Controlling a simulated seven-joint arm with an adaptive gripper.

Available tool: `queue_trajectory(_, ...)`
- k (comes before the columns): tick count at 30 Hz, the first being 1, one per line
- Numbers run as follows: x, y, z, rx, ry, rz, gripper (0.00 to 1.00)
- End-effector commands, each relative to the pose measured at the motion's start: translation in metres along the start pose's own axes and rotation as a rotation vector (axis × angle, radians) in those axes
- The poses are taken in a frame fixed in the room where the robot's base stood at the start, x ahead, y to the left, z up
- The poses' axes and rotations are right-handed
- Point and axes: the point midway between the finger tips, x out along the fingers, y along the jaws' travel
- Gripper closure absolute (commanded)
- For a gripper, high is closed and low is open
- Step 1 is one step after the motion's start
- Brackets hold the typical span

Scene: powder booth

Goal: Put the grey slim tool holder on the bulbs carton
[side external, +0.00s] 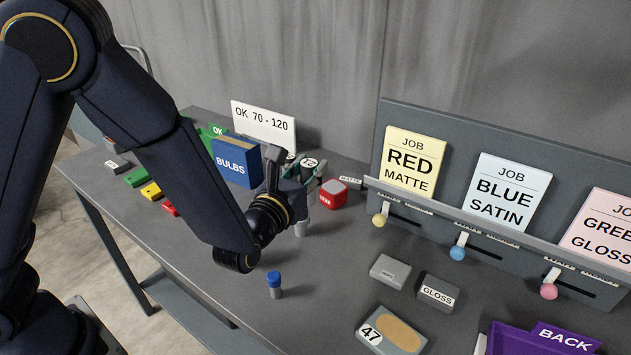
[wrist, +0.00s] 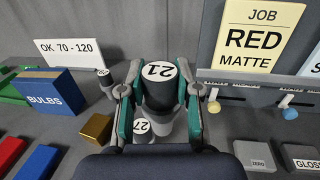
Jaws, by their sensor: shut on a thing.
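My gripper (wrist: 160,103) is shut on a tool holder (wrist: 160,92) with a dark top and a white label reading 21. Grey shows lower down. In the side view my gripper (side external: 302,178) is partly hidden by my wrist; a grey cylinder (side external: 300,228) shows below it. Another holder, labelled 27 (wrist: 142,127), is partly hidden under the held one. A small dark-topped holder (wrist: 105,76) stands to the left. The blue bulbs carton (side external: 236,162) stands left of my gripper; it also shows in the wrist view (wrist: 48,92).
A white "OK 70 - 120" sign (side external: 263,125) stands behind the carton. A red block (side external: 333,194) is right of my gripper. A blue-capped container (side external: 274,284) stands nearer the front. A gold block (wrist: 96,129) lies between carton and gripper. A job rack (side external: 480,155) is at right.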

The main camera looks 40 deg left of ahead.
Motion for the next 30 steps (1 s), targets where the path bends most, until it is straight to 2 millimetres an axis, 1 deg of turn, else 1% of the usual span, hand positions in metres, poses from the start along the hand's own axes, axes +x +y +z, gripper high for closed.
queue_trajectory(1,0.010,0.025,0.013,-0.005,-0.007,0.040,1.00)
queue_trajectory(2,0.015,0.040,0.020,-0.005,-0.009,0.060,1.00)
queue_trajectory(3,0.021,0.060,0.030,-0.006,-0.009,0.087,1.00)
queue_trajectory(5,0.027,0.092,0.044,-0.006,-0.010,0.134,1.00)
queue_trajectory(6,0.030,0.113,0.054,-0.006,-0.010,0.166,1.00)
queue_trajectory(8,0.032,0.144,0.068,-0.005,-0.010,0.215,1.00)
queue_trajectory(9,0.032,0.165,0.077,-0.006,-0.011,0.249,1.00)
queue_trajectory(12,0.028,0.209,0.097,-0.004,-0.010,0.328,1.00)
queue_trajectory(15,0.022,0.244,0.112,-0.003,-0.009,0.399,1.00)
queue_trajectory(18,0.017,0.266,0.122,-0.002,-0.008,0.448,1.00)
queue_trajectory(21,0.015,0.280,0.125,0.000,-0.004,0.477,1.00)
queue_trajectory(23,0.019,0.284,0.123,0.002,-0.001,0.487,1.00)
queue_trajectory(26,0.036,0.287,0.114,0.003,0.002,0.490,1.00)
queue_trajectory(30,0.073,0.292,0.097,0.004,0.000,0.491,1.00)
